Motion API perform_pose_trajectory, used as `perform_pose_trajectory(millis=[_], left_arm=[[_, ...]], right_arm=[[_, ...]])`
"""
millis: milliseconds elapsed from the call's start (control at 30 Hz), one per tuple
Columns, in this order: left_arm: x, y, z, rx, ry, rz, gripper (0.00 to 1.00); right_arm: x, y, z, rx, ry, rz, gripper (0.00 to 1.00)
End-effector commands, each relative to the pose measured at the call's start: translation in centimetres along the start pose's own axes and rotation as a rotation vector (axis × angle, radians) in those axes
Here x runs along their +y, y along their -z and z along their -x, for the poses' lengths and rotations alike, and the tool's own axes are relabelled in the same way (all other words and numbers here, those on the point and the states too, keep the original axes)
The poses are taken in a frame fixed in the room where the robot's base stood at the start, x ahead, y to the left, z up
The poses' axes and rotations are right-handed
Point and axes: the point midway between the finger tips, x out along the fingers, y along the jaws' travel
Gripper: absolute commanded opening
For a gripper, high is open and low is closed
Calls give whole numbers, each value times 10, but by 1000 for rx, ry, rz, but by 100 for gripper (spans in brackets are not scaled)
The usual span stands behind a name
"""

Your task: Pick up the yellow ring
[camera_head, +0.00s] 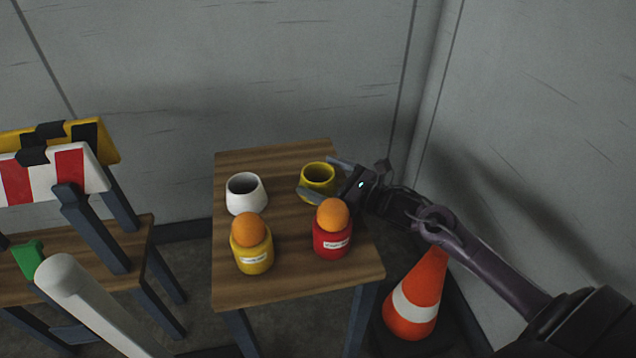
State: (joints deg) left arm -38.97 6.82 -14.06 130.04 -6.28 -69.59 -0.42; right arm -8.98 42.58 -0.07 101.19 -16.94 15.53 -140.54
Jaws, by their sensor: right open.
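The yellow ring (318,170), a short open cup-like piece, stands at the back right of the wooden table (290,282). My right gripper (313,176) comes in from the right, with its jaws apart. One finger reaches past the ring's far side and the other past its near side, so the ring shows between them. I cannot tell whether either finger touches it. My left gripper is not in view.
A white ring (246,205) stands left of the yellow one. In front are a yellow jar (253,260) and a red jar (332,243), each topped by an orange ball. A traffic cone (415,300) stands right of the table. Striped barriers (40,180) are left.

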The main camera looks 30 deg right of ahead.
Motion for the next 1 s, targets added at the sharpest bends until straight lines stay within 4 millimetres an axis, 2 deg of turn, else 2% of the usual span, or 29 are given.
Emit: perform_pose_trajectory(millis=[133, 400, 767, 1000], left_arm=[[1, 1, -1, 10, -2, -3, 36], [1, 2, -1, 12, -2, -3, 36], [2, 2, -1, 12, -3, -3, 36], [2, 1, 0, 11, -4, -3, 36]], right_arm=[[1, 0, -14, -1, -1, 0, 100], [1, 0, -16, 1, -1, 0, 100], [1, 0, -16, 0, -1, 0, 54], [1, -1, -16, 0, -1, 1, 53]])
